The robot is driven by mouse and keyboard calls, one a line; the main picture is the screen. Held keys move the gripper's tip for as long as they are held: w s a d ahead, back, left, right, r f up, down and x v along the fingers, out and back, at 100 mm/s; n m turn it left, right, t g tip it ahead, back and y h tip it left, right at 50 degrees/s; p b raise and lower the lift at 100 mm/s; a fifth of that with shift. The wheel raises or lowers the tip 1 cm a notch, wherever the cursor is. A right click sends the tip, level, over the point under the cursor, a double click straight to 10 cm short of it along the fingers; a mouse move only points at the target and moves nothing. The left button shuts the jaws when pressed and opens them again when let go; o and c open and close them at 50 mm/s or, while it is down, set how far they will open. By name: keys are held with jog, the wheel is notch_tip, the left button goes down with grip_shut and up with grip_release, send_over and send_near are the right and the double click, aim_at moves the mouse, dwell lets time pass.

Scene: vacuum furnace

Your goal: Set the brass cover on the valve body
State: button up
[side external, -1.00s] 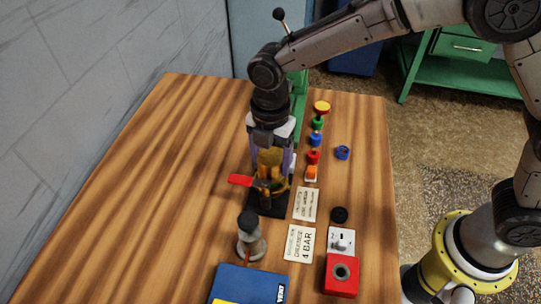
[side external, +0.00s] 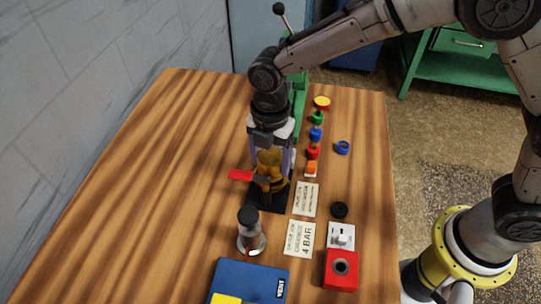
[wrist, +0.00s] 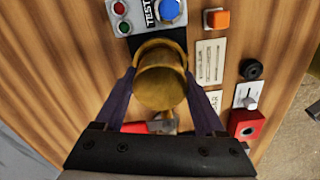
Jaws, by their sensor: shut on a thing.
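The brass cover (side external: 268,159) is held between the fingers of my gripper (side external: 270,160). In the wrist view the brass cover (wrist: 160,78) is a round golden cup shape, and my gripper (wrist: 162,95) has one finger on each side of it. The brass valve body (side external: 276,185) with a red lever handle (side external: 240,176) stands on a black base (side external: 268,201), directly below the cover. In the wrist view the cover hides most of the body, and part of the red handle (wrist: 135,128) shows. I cannot tell whether cover and body touch.
A grey bottle-like object with a black top (side external: 249,232) stands in front, near a blue book (side external: 250,283). Paper labels (side external: 300,238), a red box (side external: 341,269) and a row of coloured buttons (side external: 316,134) lie to the right. The table's left side is clear.

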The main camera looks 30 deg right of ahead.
jog(key=shift+f, duration=0.55)
dwell(0.7)
jog(key=o, duration=1.6)
jog(key=shift+c, duration=0.2)
jog(key=shift+r, duration=3.75)
